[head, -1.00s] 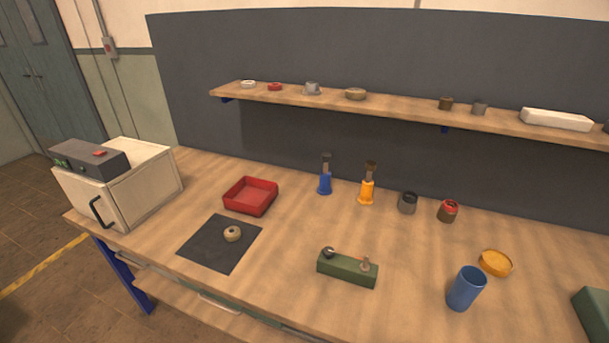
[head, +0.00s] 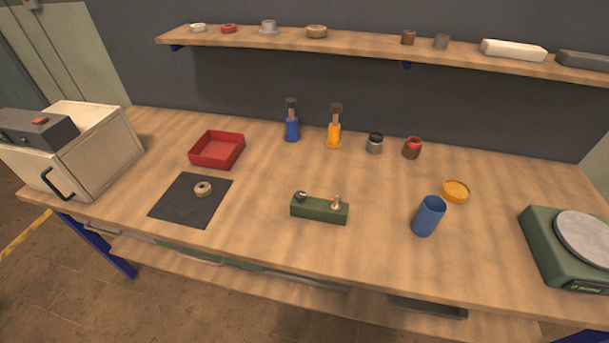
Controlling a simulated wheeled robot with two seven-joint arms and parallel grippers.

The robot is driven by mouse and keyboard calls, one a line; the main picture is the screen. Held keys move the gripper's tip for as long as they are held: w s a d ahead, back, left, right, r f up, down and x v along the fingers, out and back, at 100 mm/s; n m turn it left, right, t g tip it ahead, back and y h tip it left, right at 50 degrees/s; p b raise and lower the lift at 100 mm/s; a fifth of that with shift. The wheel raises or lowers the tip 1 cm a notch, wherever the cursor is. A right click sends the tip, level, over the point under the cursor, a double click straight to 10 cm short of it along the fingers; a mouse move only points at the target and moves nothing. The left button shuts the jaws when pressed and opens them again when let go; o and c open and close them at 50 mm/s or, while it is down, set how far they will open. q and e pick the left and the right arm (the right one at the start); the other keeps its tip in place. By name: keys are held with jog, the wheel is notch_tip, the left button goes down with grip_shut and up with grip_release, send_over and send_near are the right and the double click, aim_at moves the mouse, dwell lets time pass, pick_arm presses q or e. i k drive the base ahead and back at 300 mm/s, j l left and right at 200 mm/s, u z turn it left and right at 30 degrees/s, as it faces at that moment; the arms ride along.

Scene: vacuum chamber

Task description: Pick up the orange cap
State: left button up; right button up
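The orange cap (head: 456,191) is a shallow round orange-yellow lid lying on the wooden workbench, right of centre in the head view. Neither of my grippers shows in the head view.
A green scale (head: 540,248) stands at the right end of the bench (head: 380,270). A green block (head: 319,210), red tray (head: 217,150), dark mat (head: 182,211), two small jars (head: 412,148) and a white box (head: 75,150) also occupy it. A shelf (head: 370,48) hangs above the back.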

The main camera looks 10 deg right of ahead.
aim_at(335, 212)
jog(key=i+l+z, duration=0.2)
jog(key=i+l, duration=0.3)
jog(key=j+z, duration=0.5)
jog(key=j, duration=0.15)
